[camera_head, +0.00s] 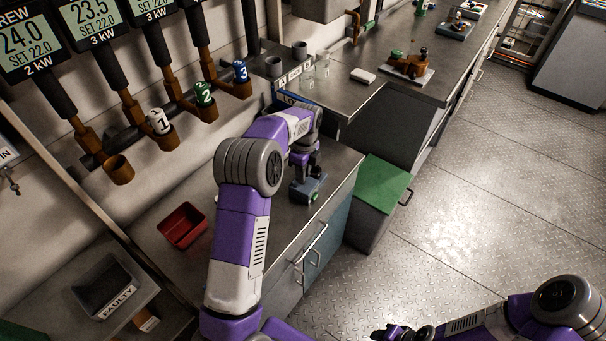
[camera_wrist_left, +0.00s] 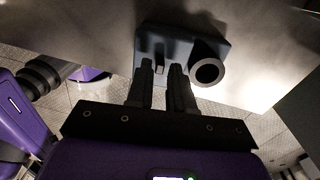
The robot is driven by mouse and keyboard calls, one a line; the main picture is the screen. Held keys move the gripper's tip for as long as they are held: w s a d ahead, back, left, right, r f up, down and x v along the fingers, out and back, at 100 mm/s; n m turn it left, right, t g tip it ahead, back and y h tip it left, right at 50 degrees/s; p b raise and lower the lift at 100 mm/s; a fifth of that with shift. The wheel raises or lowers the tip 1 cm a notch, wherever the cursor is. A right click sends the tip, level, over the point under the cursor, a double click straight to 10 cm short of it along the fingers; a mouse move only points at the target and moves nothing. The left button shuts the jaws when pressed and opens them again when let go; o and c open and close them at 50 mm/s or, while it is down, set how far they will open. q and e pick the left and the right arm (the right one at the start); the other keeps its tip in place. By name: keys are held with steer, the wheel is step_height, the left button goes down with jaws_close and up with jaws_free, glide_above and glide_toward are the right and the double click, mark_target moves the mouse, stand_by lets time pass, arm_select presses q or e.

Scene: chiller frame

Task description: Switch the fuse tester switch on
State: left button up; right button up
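The fuse tester (camera_head: 308,190) is a small blue-grey box on the steel counter, with a green spot on its near side. In the left wrist view the tester (camera_wrist_left: 185,45) is straight ahead, with a round dark-mouthed socket at its right. A small dark switch lever (camera_wrist_left: 158,71) sticks out of it. My left gripper (camera_head: 304,176) is right at the tester. In the wrist view its fingers (camera_wrist_left: 161,68) are a little apart, with the lever between their tips; contact cannot be told. My right gripper (camera_head: 402,332) is low at the bottom edge, its fingers unclear.
A red bin (camera_head: 182,226) stands on the counter left of my arm. A black FAULTY tray (camera_head: 106,287) is at lower left. Numbered fuses (camera_head: 159,121) sit in wall holders. A green-topped cabinet (camera_head: 378,186) stands right of the tester. The floor at right is clear.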

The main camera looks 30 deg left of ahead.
arm_select(q)
step_height(320, 180, up, 6)
steer(key=p, duration=0.1)
steer(key=shift+w+r, duration=0.15)
steer(key=shift+w, duration=0.05)
